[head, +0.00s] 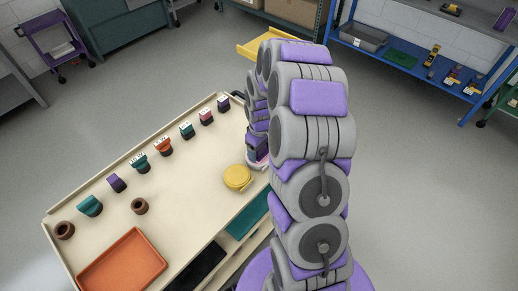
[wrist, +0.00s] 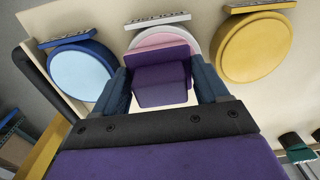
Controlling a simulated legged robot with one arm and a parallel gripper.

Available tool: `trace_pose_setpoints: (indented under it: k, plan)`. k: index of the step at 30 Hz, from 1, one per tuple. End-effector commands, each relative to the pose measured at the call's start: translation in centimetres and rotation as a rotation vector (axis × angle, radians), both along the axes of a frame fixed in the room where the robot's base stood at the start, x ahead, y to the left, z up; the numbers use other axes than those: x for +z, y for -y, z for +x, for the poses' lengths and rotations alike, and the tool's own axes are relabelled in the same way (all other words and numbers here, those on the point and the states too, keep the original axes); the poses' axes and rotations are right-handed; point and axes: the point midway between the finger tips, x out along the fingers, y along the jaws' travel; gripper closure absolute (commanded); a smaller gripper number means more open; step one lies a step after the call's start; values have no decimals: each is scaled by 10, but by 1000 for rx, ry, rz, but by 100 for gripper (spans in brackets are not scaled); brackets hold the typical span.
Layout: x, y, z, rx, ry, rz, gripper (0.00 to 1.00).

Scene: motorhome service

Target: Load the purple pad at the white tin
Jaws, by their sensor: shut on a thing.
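My gripper (wrist: 162,82) is shut on a purple pad (wrist: 160,78), with one dark blue finger on each side of it. The pad is over the white tin (wrist: 181,29), which has a white rim and a pink inside and sits in the middle of the wrist view. The pad hides much of this tin; I cannot tell whether they touch. A blue tin (wrist: 82,72) stands to the left and a yellow tin (wrist: 253,47) to the right in the wrist view. In the head view my arm mostly hides the gripper and the white tin.
The cream bench (head: 195,200) holds a row of several coloured pads, including a purple one (head: 117,183) and a teal one (head: 90,206). The yellow tin (head: 238,177), a brown ring (head: 139,206) and an orange tray (head: 122,263) also sit there. Open floor surrounds the bench.

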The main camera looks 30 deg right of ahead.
Motion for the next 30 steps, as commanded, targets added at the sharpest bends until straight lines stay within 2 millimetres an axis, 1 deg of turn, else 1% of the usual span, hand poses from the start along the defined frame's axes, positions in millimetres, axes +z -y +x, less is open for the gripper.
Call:
trace_pose_setpoints:
  k: [5,30]
  plan:
    - [6,-1,-1,0,-2,-1,51]
    - [67,0,0,0,2,0,51]
